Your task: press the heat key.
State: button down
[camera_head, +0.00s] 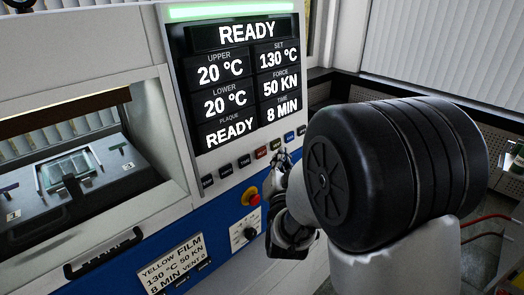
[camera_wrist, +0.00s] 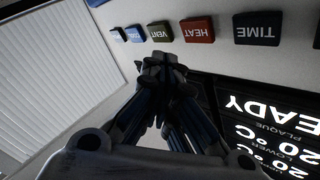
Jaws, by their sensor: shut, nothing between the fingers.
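The heat key (camera_wrist: 198,29) is a red button labelled HEAT in the wrist view, where the panel shows upside down. In the head view the red key (camera_head: 261,152) sits in the row under the display. My gripper (camera_wrist: 165,62) is shut and empty, its fingertips just below the HEAT and VENT keys in the wrist picture. A gap shows between the tips and the heat key's face; I cannot tell its depth. In the head view my gripper (camera_head: 281,160) is in front of the panel, close to the red and green keys.
The green VENT key (camera_wrist: 160,31) and dark TIME key (camera_wrist: 257,28) flank the heat key. The display (camera_head: 240,80) reads READY, 20 °C upper and lower, set 130 °C.

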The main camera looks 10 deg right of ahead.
aim_at(261, 152)
jog(key=shift+w+a+f+b, duration=0.1)
jog(key=shift+w+a+b, duration=0.2)
jog(key=shift+w+a, duration=0.25)
jog(key=shift+w+a+f+b, duration=0.1)
jog(key=shift+w+a+b, duration=0.25)
jog(key=shift+w, duration=0.35)
dwell(0.6)
jog(key=shift+w+a+f+b, duration=0.1)
jog(key=shift+w+a+b, duration=0.1)
jog(key=shift+w+b, duration=0.2)
jog(key=shift+w+a+b, duration=0.25)
jog(key=shift+b, duration=0.05)
dwell(0.6)
dwell(0.3)
jog(key=shift+s+d+b, duration=0.4)
jog(key=shift+s+d, duration=0.05)
jog(key=shift+s, duration=0.2)
jog(key=shift+d, duration=0.1)
